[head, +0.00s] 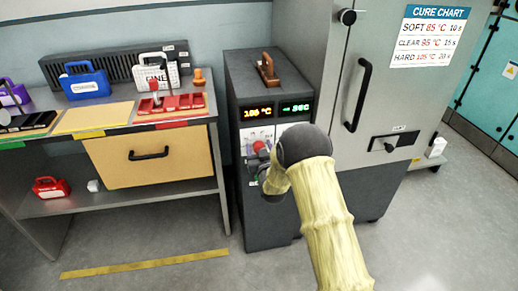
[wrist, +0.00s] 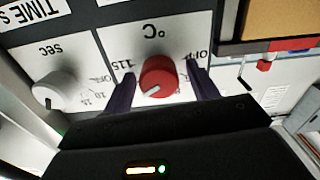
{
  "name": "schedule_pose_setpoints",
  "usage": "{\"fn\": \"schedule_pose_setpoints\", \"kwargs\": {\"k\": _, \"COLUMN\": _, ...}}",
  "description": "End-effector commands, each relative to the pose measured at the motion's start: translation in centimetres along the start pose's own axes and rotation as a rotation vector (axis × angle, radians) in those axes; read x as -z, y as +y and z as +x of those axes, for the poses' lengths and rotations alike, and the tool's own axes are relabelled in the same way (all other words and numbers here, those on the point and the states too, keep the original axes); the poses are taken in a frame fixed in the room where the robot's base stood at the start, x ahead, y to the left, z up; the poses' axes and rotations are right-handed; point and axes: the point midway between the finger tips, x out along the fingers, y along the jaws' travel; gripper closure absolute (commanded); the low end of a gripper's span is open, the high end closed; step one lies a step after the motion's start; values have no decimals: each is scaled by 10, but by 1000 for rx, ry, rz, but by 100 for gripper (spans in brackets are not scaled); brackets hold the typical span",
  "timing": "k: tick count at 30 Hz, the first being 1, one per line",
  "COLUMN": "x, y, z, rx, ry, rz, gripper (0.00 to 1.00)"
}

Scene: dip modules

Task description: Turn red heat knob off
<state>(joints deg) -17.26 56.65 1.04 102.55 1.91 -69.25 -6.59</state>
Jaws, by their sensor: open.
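The red heat knob (wrist: 158,77) sits on a white panel marked °C in the wrist view, with a white pointer mark toward its lower left. The "OFF" label is at the upper right of its dial and "115" at the upper left. My gripper (wrist: 161,73) is open, one dark finger on each side of the red knob, with visible gaps. In the head view the red knob (head: 259,146) shows on the front of the dark control cabinet (head: 232,85), beside my arm. My fingers are mostly hidden there by my arm.
A white knob (wrist: 53,91) marked sec is left of the red one in the wrist view. Two lit displays (head: 258,112) sit above the panel. A large grey oven cabinet (head: 395,100) stands at right, a workbench (head: 150,147) with coloured cases at left.

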Motion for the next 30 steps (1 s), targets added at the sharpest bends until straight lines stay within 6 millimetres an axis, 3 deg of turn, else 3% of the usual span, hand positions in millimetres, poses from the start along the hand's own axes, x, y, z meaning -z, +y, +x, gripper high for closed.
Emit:
{"fn": "schedule_pose_setpoints", "kwargs": {"k": 7, "x": 0, "y": 0, "z": 0, "rx": 0, "ry": 0, "rz": 0, "gripper": 43}}
{"fn": "schedule_pose_setpoints", "kwargs": {"k": 14, "x": 0, "y": 0, "z": 0, "rx": 0, "ry": 0, "rz": 0, "gripper": 86}}
{"fn": "schedule_pose_setpoints", "kwargs": {"k": 30, "x": -2, "y": -2, "z": 0, "rx": 1, "ry": 1, "rz": -108, "gripper": 86}}
